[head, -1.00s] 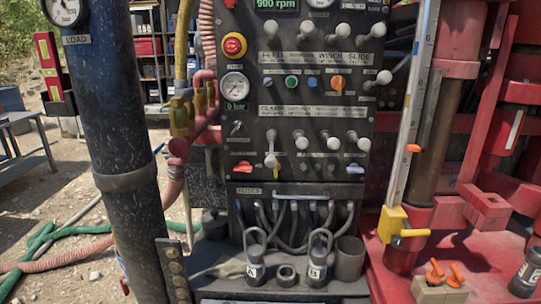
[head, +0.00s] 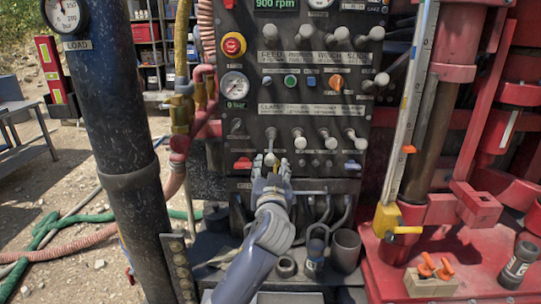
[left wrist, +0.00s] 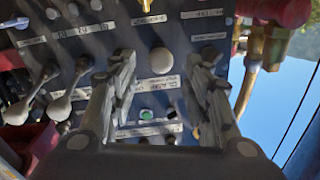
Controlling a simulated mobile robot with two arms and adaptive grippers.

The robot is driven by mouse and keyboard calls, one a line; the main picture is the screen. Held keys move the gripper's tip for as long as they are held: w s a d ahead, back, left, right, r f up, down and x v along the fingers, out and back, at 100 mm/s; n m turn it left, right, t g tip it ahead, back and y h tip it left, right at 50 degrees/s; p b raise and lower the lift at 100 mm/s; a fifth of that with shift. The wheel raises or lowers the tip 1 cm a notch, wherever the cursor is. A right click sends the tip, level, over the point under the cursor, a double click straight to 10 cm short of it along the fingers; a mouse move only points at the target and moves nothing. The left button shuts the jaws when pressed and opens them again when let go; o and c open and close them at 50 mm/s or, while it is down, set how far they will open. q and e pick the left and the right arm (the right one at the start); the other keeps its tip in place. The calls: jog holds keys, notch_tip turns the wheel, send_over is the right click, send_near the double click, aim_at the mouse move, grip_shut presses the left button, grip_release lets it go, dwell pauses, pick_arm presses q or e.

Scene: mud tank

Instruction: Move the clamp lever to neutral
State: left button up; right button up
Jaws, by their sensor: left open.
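The clamp lever (head: 270,157) is the leftmost in the lower row of the dark control panel (head: 293,95), beside the CLAMP label. It points down, its pale knob lower than those of its neighbours. My left gripper (head: 271,168) is open just below and in front of it, fingers pointing up at the panel. In the left wrist view the round pale knob (left wrist: 160,61) shows between my two open fingers (left wrist: 163,85), with a visible gap on both sides. Whether they touch the lever cannot be told. My right gripper is not in view.
Neighbouring levers (head: 299,138) stand close to the right of the clamp lever. A red switch (head: 243,163) is at its left. Hoses and a shackle (head: 315,247) lie below the panel, partly behind my arm. A yellow-ended gauge rail (head: 391,217) stands at the right.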

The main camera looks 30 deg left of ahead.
aim_at(271, 162)
pick_arm(q)
jog(key=p+x, duration=0.1)
jog(key=x, duration=0.5)
jog(key=shift+c, duration=0.6)
grip_shut()
